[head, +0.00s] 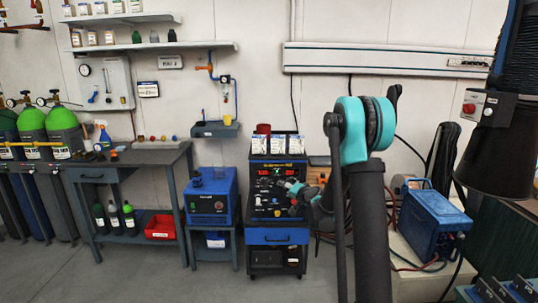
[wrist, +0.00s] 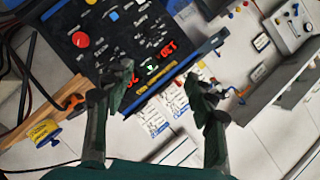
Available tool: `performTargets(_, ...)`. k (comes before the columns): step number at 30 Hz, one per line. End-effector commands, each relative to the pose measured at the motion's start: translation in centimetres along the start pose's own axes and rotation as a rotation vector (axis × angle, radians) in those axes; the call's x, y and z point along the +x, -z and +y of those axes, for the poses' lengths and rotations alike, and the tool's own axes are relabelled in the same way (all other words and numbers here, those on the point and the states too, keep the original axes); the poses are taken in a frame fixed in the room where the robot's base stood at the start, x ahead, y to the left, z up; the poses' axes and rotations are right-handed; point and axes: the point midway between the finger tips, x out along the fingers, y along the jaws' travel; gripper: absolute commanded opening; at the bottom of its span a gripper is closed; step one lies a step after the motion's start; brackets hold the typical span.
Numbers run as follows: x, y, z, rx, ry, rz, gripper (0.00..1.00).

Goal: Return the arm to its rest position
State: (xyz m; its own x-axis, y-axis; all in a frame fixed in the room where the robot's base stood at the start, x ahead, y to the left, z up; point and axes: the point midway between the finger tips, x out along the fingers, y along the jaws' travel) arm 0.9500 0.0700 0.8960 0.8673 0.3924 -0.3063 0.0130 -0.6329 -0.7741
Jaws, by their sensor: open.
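My arm is raised, with its teal joint high in front of the wall in the head view. My gripper (head: 296,190) hangs in front of the blue and black welding machine (head: 268,235), whose panel is partly hidden behind it. In the wrist view my gripper (wrist: 160,92) has its two dark fingers spread apart, with nothing between them. Beyond the fingers the machine's control panel (wrist: 105,25) shows at a slant, with a red button and red digits. I cannot tell the exact gap to the panel.
A smaller blue unit (head: 212,199) stands left of the machine, beside a grey workbench (head: 150,158). Green-topped gas cylinders (head: 62,122) stand far left. A blue metal box (head: 433,221) is at right, near a hanging black cone (head: 496,160). Grey floor (head: 130,275) is open at front left.

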Motion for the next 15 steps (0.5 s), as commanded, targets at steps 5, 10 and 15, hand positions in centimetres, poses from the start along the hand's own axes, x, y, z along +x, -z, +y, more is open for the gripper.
performTargets(5,-6.3,-2.6,-1.0,-0.123,-0.081,-0.112,0.56)
performTargets(10,-12.6,-5.5,-0.5,-0.231,-0.171,-0.217,0.56)
performTargets(15,-19.2,-8.7,1.0,-0.330,-0.274,-0.322,0.56)
